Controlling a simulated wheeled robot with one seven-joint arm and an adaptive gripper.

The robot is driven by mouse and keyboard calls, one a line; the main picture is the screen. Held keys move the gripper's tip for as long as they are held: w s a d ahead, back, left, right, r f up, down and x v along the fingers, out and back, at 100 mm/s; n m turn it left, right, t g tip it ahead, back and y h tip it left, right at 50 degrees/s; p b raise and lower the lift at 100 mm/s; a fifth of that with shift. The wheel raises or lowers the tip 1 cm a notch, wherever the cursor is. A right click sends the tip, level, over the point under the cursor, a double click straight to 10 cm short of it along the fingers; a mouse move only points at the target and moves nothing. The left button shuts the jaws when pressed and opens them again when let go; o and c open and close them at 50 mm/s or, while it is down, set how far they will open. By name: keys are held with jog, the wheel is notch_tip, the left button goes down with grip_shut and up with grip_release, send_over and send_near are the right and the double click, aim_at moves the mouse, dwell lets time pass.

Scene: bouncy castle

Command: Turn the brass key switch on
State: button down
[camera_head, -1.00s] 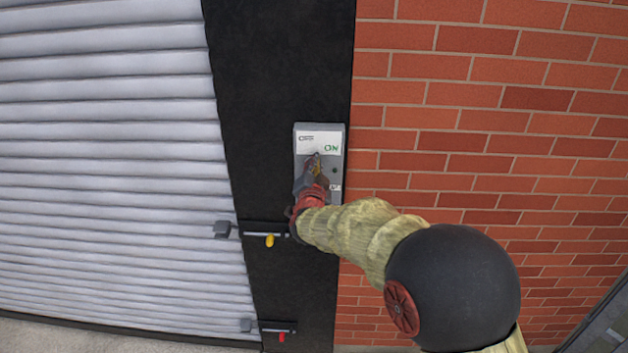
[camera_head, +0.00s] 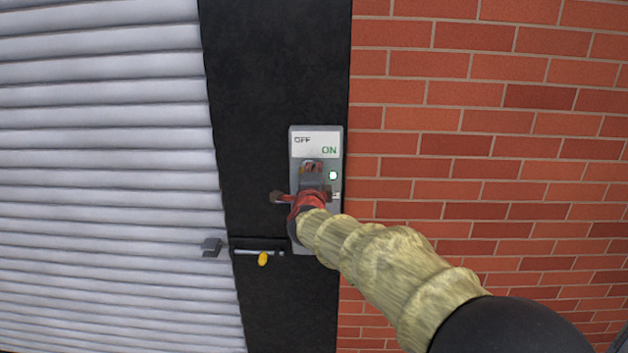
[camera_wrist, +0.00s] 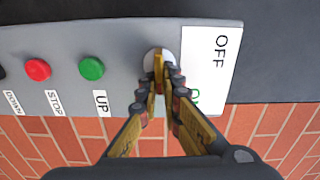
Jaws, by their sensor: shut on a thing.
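The brass key switch (camera_wrist: 158,63) sits in a round pale collar on a grey control box (camera_head: 297,175). A white label (camera_head: 316,143) above it reads OFF at left and ON at right. My gripper (camera_wrist: 160,84) is shut on the key, one finger on each side of it. In the head view my gripper (camera_head: 312,172) covers most of the key, so its exact angle is hard to tell there. A small indicator lamp (camera_head: 333,175) right of the key glows pale green-white.
The wrist view shows a green UP button (camera_wrist: 91,68) and a red STOP button (camera_wrist: 38,70) in line with the key. A grey shutter (camera_head: 100,150) is left, a brick wall (camera_head: 480,130) right.

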jog(key=shift+f+m, duration=0.15)
jog(key=shift+m, duration=0.15)
dwell(0.4)
jog(key=c, duration=2.1)
grip_release()
jog(key=shift+o, duration=0.6)
jog(key=shift+s, duration=0.1)
jog(key=s, duration=1.1)
jog(key=shift+s, duration=0.4)
jog(key=shift+a, duration=0.1)
